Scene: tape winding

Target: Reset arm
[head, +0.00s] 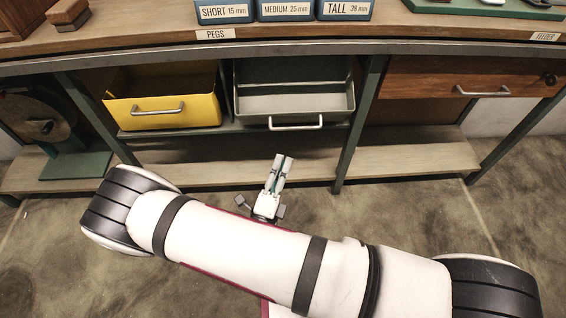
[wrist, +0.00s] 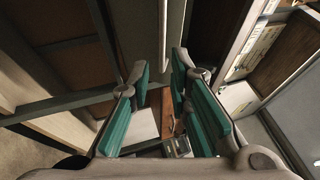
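My gripper (head: 281,165) is in front of the bench, below the open grey drawer, above the floor. In the wrist view my gripper (wrist: 160,78) has its teal finger pads apart, with nothing held between them. In the head view my white arm stretches across the lower part of the picture.
A yellow drawer (head: 165,117) and a grey drawer (head: 292,105) stand pulled out and look empty. A brown drawer (head: 468,78) is at right. A bench post (head: 358,125) stands right of my gripper. A lower shelf (head: 407,160) has bare room. Peg boxes (head: 286,10) line the benchtop.

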